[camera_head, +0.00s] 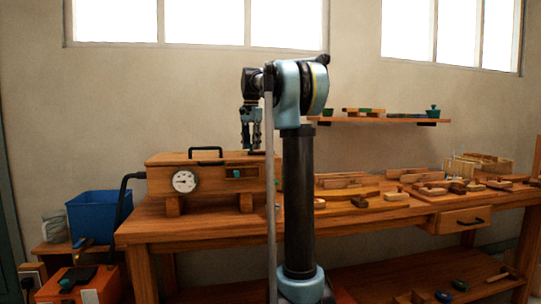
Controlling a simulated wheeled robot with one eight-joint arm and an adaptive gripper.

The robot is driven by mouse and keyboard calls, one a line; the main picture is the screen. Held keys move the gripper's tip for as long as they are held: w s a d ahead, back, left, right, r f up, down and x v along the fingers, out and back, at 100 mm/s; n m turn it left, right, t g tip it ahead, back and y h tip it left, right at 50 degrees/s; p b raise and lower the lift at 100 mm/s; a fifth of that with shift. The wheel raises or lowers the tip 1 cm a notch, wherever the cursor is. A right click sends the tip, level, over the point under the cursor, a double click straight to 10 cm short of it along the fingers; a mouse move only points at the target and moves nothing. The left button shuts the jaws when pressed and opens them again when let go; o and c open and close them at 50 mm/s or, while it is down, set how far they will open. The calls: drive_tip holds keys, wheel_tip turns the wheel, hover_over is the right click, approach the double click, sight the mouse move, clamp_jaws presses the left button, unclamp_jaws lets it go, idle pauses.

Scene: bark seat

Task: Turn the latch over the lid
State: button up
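A wooden box (215,190) with a round white dial (185,181) stands on the workbench. A black handle (205,149) is on its top, which looks like the lid. A small dark plate with a green piece (236,173) is on the box front, right of the dial; it may be the latch, but I cannot tell. Another small dark part (257,152) lies at the top right end, partly hidden by my arm. My gripper (250,148) points down just above or at that end. Its fingertips are too small to show whether they are apart or touching anything.
The wooden workbench (185,226) holds several wooden pieces to the right. A wall shelf (385,119) hangs behind. A blue bin (98,214) and an orange box (84,287) stand at the left. A dark hose runs beside the box's left end.

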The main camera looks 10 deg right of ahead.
drive_tip(key=shift+r, duration=0.1)
drive_tip(key=shift+r, duration=4.4)
drive_tip(key=s+f, duration=0.2)
drive_tip(key=s, duration=0.1)
drive_tip(key=s+f+n, duration=0.1)
drive_tip(key=s+f, duration=0.1)
drive_tip(key=s, duration=0.1)
drive_tip(key=s+d+f+n, duration=0.1)
drive_tip(key=s+f, duration=0.1)
drive_tip(key=s, duration=0.1)
drive_tip(key=shift+f+t, duration=0.1)
drive_tip(key=shift+t, duration=0.2)
drive_tip(key=s+f+n, duration=0.3)
drive_tip(key=s+f, duration=1.3)
drive_tip(key=f, duration=0.4)
drive_tip(key=s+d+f+n+t, duration=0.1)
drive_tip(key=s+f+n, duration=0.3)
drive_tip(key=s+f, duration=1.1)
wheel_tip(320, 180, down, 5)
drive_tip(key=shift+s+d+r+t, duration=0.1)
drive_tip(key=shift+s+d+t, duration=0.2)
drive_tip(key=shift+s, duration=0.1)
